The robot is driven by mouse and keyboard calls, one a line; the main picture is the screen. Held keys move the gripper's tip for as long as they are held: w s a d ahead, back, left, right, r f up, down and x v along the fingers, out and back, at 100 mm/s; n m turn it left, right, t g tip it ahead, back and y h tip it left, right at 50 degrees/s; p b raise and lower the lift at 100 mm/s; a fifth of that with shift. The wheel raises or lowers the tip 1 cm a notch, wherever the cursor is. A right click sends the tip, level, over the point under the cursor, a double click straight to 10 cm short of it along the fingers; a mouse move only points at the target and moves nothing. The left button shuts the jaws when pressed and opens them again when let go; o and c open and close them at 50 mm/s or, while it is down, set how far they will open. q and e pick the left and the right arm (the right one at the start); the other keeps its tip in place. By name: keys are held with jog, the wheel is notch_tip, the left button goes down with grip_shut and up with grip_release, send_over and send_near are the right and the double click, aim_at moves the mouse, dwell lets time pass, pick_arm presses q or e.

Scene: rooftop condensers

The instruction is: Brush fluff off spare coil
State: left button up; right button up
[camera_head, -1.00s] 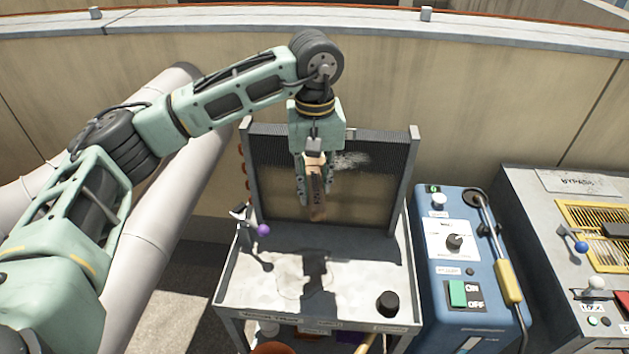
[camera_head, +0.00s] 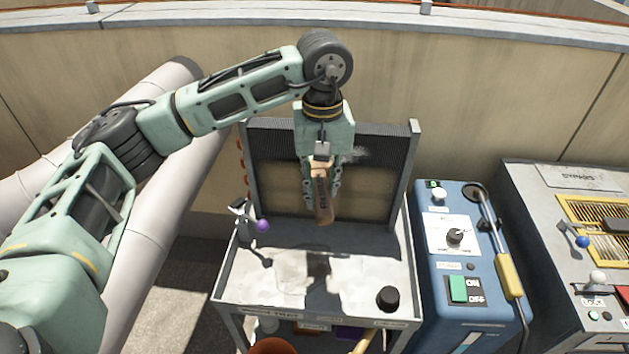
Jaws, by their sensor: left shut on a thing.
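The spare coil (camera_head: 270,150) is a dark finned panel in a grey frame, standing upright at the back of the grey bench. Its lower middle looks tan and dusty. My left gripper (camera_head: 321,190) points down in front of the coil, shut on a wooden-handled brush (camera_head: 323,200). The brush's bristles are hidden, and I cannot tell whether it touches the fins. My right gripper is out of view.
The bench top (camera_head: 350,270) has pale patches, a black knob (camera_head: 387,298) at front right and a purple ball-ended lever (camera_head: 262,225) at left. A blue switch box (camera_head: 455,275) and a grey panelled unit (camera_head: 560,250) stand close on the right.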

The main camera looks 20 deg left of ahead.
pick_arm(q)
jog(key=shift+w+d+f+b, duration=0.2)
jog(key=shift+d+f, duration=0.15)
jog(key=shift+d, duration=0.25)
jog(key=shift+w+d+f+b, duration=0.15)
jog(key=shift+d+f, duration=0.15)
jog(key=shift+d, duration=0.3)
jog(key=shift+w+a, duration=0.25)
jog(key=shift+w, duration=0.55)
